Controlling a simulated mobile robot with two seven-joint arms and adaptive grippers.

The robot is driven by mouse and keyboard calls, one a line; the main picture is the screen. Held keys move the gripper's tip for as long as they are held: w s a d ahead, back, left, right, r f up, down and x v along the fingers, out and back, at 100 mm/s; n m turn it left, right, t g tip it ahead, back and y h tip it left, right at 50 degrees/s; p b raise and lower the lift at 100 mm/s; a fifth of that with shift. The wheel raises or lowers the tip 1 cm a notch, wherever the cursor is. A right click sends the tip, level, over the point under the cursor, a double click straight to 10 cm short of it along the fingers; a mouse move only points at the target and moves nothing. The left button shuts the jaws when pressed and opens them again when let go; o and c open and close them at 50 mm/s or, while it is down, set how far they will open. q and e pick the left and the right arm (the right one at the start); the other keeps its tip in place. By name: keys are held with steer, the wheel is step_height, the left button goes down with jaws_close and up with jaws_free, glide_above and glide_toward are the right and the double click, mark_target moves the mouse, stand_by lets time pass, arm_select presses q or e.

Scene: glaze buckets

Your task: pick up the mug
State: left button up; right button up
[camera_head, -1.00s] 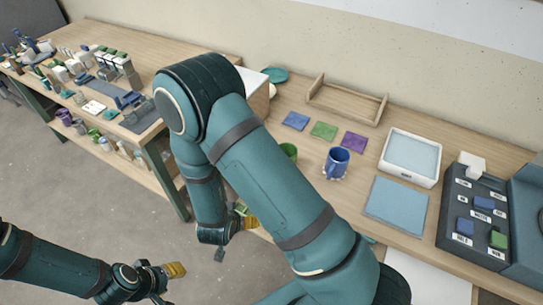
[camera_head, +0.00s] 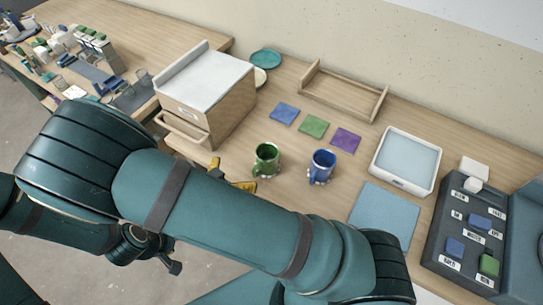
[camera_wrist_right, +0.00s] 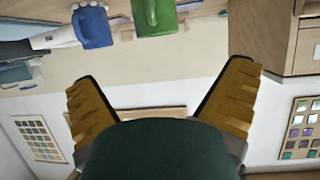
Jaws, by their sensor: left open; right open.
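A green mug (camera_head: 266,159) stands upright on the wooden table, and a blue mug (camera_head: 322,166) stands to its right. In the right wrist view the green mug (camera_wrist_right: 157,16) and the blue mug (camera_wrist_right: 93,27) appear inverted at the top edge. My right gripper (camera_head: 229,177) is just left of the green mug, its yellow fingers partly hidden by my right arm. In the wrist view my right gripper (camera_wrist_right: 160,100) is open, with nothing between its fingers. My left gripper (camera_head: 146,246) is low at left; its fingers are mostly hidden behind my right arm.
A box-like cabinet (camera_head: 216,105) with a handle stands left of the mugs. Behind them lie blue, green and purple tiles (camera_head: 313,126) and a wooden rack (camera_head: 345,100). A white tray (camera_head: 430,183), a light-blue mat (camera_head: 383,218) and a dark button panel (camera_head: 445,235) are on the right.

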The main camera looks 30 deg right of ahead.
glide_toward(273, 149)
steer(key=shift+w+a+f+b, duration=0.1)
steer(key=shift+w+f+b, duration=0.1)
steer(key=shift+b, duration=0.25)
steer(key=shift+r+b+x, duration=0.2)
steer(key=shift+b+x, duration=0.1)
steer(key=shift+x, duration=2.6)
steer(key=shift+s, duration=0.15)
steer(key=c, duration=1.2)
